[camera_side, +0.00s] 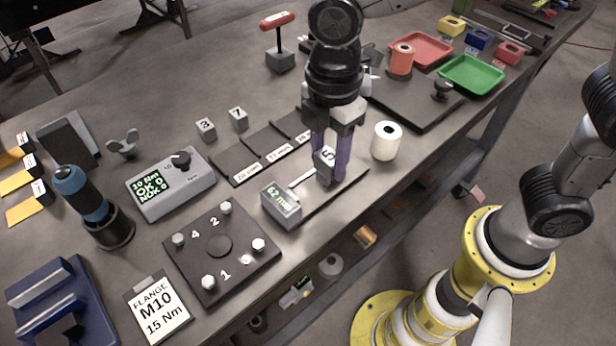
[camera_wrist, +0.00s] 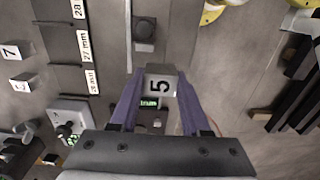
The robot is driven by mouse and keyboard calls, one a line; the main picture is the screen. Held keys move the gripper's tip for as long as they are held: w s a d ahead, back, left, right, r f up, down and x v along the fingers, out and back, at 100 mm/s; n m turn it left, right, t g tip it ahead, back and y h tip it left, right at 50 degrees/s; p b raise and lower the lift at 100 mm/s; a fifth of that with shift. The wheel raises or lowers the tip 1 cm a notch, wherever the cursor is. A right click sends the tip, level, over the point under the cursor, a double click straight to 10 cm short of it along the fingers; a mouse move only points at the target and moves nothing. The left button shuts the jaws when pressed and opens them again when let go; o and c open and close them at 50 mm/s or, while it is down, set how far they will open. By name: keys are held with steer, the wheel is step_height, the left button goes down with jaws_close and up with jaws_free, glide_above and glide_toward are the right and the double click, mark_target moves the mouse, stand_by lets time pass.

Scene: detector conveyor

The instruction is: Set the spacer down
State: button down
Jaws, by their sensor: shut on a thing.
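The grey spacer block marked 5 (camera_side: 325,160) is between the purple fingers of my gripper (camera_side: 331,158), which is shut on it. In the wrist view the spacer (camera_wrist: 160,84) sits between the fingertips (camera_wrist: 160,88) with its 5 facing the camera. The spacer is at the gauge (camera_side: 283,203), over its dark base strip; whether it touches the strip I cannot tell. The gauge display reads about 62 mm and is partly hidden in the wrist view.
A white roll (camera_side: 386,141) stands close right of my gripper. A dark plate with a knob (camera_side: 420,105) lies farther right. A torque display box (camera_side: 170,184) and a flange plate with bolts (camera_side: 218,270) are at the left. A red-handled tool (camera_side: 279,45) stands behind.

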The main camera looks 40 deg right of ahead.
mark_target(308, 193)
steer(key=f, duration=0.1)
steer(key=w+a+f, duration=0.1)
steer(key=w+f, duration=0.1)
steer(key=shift+w+a, duration=0.1)
steer(key=shift+a, duration=0.2)
steer(key=shift+w+a+f, duration=0.1)
steer(key=shift+f, duration=0.85)
steer(key=shift+w+a+f, duration=0.1)
steer(key=shift+f, duration=0.85)
steer(key=shift+c, duration=1.8)
jaws_free()
steer(key=shift+f, duration=0.15)
step_height(308, 193, up, 12)
steer(key=shift+r, duration=0.25)
